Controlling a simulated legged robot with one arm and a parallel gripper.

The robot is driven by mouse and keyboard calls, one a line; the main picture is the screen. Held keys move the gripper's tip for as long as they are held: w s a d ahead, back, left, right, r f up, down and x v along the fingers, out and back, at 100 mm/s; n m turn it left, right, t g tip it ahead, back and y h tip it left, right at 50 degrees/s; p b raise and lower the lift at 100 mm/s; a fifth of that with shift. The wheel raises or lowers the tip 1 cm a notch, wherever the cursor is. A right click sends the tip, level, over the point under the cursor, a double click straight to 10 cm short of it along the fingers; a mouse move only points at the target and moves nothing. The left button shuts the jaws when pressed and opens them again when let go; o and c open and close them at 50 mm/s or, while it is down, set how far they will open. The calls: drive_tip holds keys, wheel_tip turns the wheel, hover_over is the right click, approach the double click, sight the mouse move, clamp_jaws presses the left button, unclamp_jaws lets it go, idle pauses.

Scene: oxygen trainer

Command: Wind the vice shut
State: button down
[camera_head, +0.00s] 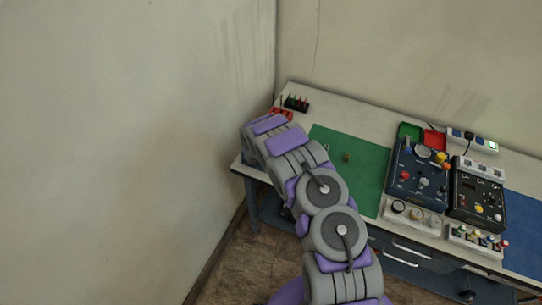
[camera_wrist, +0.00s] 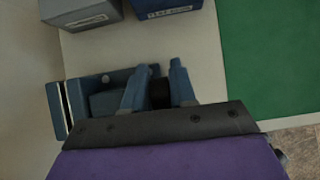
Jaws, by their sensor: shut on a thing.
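The blue vice (camera_wrist: 100,100) is at the left of the wrist view, near the pale bench edge. An upright plate with a light stripe stands at its left end. My gripper (camera_wrist: 161,70) is at its right side, with two blue-grey fingers either side of a dark part (camera_wrist: 160,94) that looks like the vice's handle or hub. The fingers are shut on this part. The dark bracket of my gripper hides the lower side of the vice. In the head view my arm covers the vice and my gripper.
A grey box (camera_wrist: 82,12) and a blue labelled box (camera_wrist: 165,8) stand just beyond the vice. A green mat (camera_head: 352,185) lies to the right. Control boxes (camera_head: 417,175) stand farther right. A wall is close on the left.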

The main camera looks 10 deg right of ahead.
drive_tip(key=c, duration=1.3)
unclamp_jaws()
drive_tip(key=shift+d, duration=0.25)
drive_tip(key=shift+a, duration=0.2)
drive_tip(key=shift+s+a+r, duration=0.15)
drive_tip(key=shift+r, duration=0.15)
drive_tip(key=v, duration=1.6)
drive_tip(key=shift+s+a+r, duration=0.1)
drive_tip(key=shift+s+r, duration=0.05)
drive_tip(key=shift+s, duration=0.05)
